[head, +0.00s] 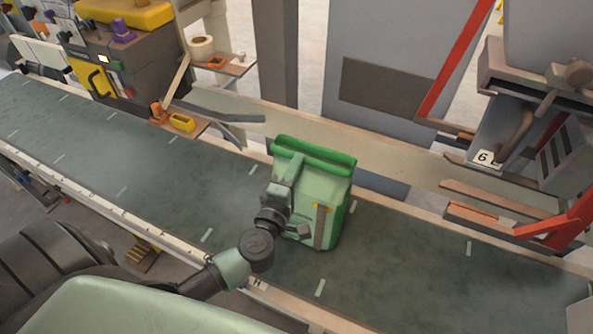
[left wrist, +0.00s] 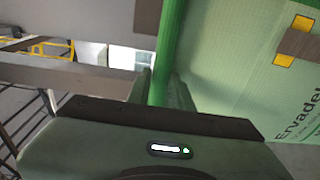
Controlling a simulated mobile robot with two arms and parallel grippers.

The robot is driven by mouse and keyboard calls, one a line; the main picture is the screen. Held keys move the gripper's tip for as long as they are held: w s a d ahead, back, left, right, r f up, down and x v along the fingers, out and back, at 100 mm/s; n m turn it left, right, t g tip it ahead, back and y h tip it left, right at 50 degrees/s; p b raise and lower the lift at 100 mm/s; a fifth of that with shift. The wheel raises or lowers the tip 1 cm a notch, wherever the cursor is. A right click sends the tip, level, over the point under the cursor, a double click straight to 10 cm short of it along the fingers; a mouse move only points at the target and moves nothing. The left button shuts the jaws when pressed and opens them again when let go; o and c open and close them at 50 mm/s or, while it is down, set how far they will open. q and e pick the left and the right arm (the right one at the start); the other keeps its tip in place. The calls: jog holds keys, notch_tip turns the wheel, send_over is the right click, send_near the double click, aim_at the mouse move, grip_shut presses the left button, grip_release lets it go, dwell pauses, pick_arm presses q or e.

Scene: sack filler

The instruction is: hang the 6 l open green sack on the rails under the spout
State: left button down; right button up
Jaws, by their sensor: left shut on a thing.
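The green sack (head: 322,208) is upright over the belt in the middle of the head view, with a darker green rim along its top. I cannot tell whether its bottom touches the belt. My left gripper (head: 291,164) is shut on the sack's rim on its near side. The left wrist view shows the green rim (left wrist: 167,45) between the fingers and the printed sack wall (left wrist: 245,75) to the right. The spout (head: 505,130) is at the right, above a sign reading 6. The two rails (head: 500,196) lie below it, apart from the sack. My right gripper is not in view.
The dark green belt (head: 110,150) runs across the view and is clear left and right of the sack. A red frame (head: 565,228) stands beside the rails. A cluttered machine (head: 130,60) and a small shelf with a yellow tray (head: 182,122) are at the upper left.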

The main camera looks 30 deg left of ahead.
pick_arm(q)
jog(key=shift+f, duration=0.1)
jog(key=c, duration=1.7)
grip_release()
jog(key=shift+f, duration=0.1)
jog(key=o, duration=0.4)
jog(key=shift+o, duration=0.2)
jog(key=s+d+b, duration=0.1)
jog(key=s+b, duration=0.1)
jog(key=s, duration=1)
jog(key=shift+d+r, duration=0.2)
jog(key=shift+d, duration=0.15)
jog(key=shift+w, duration=0.1)
